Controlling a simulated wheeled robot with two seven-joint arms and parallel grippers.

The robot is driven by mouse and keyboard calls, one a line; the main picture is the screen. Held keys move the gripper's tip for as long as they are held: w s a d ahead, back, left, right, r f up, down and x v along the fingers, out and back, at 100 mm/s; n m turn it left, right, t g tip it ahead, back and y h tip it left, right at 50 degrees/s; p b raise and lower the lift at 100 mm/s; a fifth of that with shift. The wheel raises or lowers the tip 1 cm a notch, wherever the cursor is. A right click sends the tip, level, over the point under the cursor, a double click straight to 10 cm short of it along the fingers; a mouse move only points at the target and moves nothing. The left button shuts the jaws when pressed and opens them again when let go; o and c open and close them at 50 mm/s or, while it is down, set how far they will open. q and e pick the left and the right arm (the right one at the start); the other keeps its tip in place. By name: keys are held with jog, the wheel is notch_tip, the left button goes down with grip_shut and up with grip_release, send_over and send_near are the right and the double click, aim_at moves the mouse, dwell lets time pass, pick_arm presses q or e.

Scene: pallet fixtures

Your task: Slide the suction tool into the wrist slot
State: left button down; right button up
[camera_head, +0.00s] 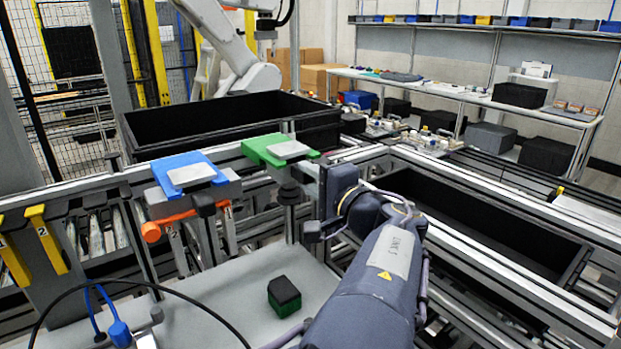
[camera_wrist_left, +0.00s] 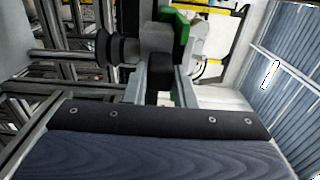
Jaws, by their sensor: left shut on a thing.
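The suction tool (camera_head: 280,150) has a green top with a pale plate, and a dark suction cup points down below it. My left gripper (camera_head: 307,178) is shut on its side at the grey rail. In the left wrist view, the two fingers (camera_wrist_left: 160,88) clamp a dark block of the suction tool (camera_wrist_left: 158,68); the black cup is to the left and the green top above. I cannot tell which part is the wrist slot, or whether the tool touches the rail. My right gripper is not in view.
A blue-topped tool (camera_head: 188,173) with an orange cylinder hangs just left of the suction tool. A black-and-green block (camera_head: 284,294) lies on the grey table (camera_head: 228,290) below. A black bin (camera_head: 215,123) stands behind the rail. A cable and blue connectors are at lower left.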

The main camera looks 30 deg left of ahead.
pick_arm(q)
jog(key=shift+d+r, duration=0.1)
jog(key=p+v, duration=0.2)
jog(key=v, duration=0.6)
jog(key=shift+d, duration=0.2)
dwell(0.8)
jog(key=shift+s, duration=0.1)
